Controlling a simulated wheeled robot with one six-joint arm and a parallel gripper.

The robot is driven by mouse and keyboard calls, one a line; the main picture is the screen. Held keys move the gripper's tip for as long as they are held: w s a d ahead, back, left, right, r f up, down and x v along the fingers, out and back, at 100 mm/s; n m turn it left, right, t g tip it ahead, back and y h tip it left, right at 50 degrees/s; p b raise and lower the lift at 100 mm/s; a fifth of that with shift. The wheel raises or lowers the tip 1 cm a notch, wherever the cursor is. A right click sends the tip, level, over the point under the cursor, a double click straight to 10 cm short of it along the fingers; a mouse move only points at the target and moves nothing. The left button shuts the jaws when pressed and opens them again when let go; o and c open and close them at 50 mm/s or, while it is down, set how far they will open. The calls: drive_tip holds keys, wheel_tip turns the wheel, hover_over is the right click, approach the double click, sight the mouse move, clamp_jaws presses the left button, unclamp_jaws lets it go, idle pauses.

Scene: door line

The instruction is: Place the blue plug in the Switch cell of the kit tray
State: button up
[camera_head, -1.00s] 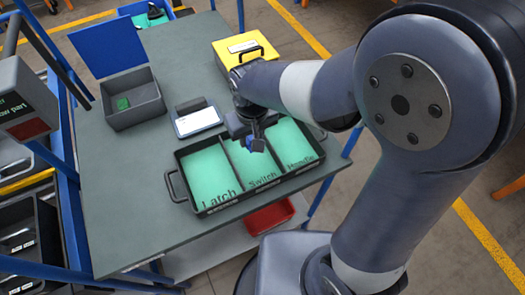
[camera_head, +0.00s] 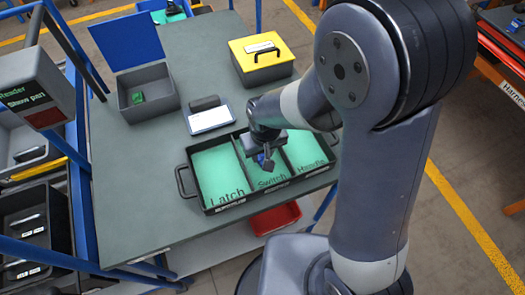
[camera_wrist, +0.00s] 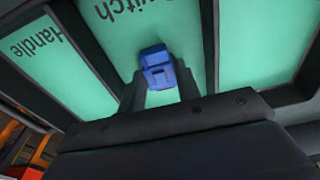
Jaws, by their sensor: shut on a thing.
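The kit tray (camera_head: 208,209) is black with green-floored cells marked Latch, Switch and Handle. My gripper (camera_head: 264,160) is over the middle cell, the Switch cell (camera_head: 267,182). The blue plug (camera_wrist: 157,68) is between my fingers in the wrist view, with the word Switch on the green floor beyond it. My gripper is shut on the plug. In the head view the plug is small and dark at the fingertips. Whether it touches the cell floor I cannot tell.
Behind the tray lie a white-faced tablet (camera_head: 209,119) and a dark block (camera_head: 204,103). A grey box with an open blue lid (camera_head: 130,42) holds a green piece (camera_head: 137,98). A yellow-topped case (camera_head: 258,48) stands at the back. A red bin (camera_head: 275,218) sits below the table edge.

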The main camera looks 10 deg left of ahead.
drive_tip(key=o, duration=0.9)
drive_tip(key=shift+o, duration=0.2)
drive_tip(key=shift+r, duration=0.1)
wheel_tip(320, 180, up, 12)
drive_tip(key=s, duration=0.1)
drive_tip(key=shift+d, duration=0.35)
drive_tip(key=shift+s, duration=0.1)
